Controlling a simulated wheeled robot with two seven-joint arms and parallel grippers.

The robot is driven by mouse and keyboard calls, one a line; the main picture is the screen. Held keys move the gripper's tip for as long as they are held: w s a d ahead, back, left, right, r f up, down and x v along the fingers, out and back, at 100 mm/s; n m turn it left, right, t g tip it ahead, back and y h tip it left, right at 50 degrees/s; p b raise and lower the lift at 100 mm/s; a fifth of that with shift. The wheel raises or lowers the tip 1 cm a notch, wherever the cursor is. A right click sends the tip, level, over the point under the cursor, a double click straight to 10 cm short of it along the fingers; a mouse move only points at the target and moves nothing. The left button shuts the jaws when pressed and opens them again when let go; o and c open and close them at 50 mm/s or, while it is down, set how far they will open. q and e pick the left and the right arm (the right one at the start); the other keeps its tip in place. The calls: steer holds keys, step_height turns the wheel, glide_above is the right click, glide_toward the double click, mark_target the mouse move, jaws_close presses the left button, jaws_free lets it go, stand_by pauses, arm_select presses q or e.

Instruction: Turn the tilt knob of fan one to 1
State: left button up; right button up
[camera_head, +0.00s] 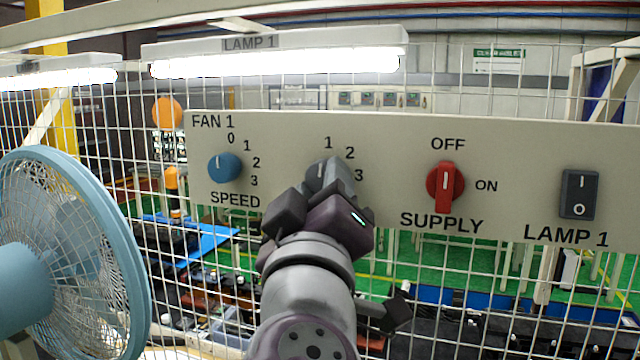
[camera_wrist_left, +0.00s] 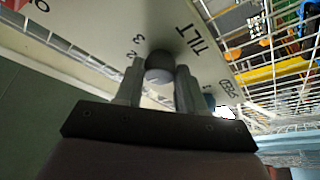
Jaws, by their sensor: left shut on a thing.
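The tilt knob (camera_head: 317,172) is a small grey round knob on the pale panel, with the numbers 1, 2 and 3 around its upper right. My left gripper (camera_head: 334,182) is shut on it and covers its lower part and the label below in the head view. In the left wrist view the knob (camera_wrist_left: 159,66) sits between the two fingers of my left gripper (camera_wrist_left: 159,84), beside the word TILT. A pale mark shows near the knob's top in the head view, but its exact setting is hard to tell. My right gripper is not clearly seen.
A blue speed knob (camera_head: 224,167) is left of the tilt knob. A red supply knob (camera_head: 445,187) and a black lamp switch (camera_head: 579,194) are to the right. A blue fan (camera_head: 70,260) stands at the left, before the wire mesh. A lit lamp (camera_head: 275,62) hangs above.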

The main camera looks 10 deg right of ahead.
arm_select(q)
steer(key=shift+n+y, duration=0.4)
steer(key=shift+n, duration=0.4)
steer(key=o, duration=1)
steer(key=shift+o, duration=0.2)
steer(key=b+v, duration=0.6)
steer(key=v, duration=0.6)
steer(key=shift+s, duration=0.3)
steer(key=shift+a, duration=0.1)
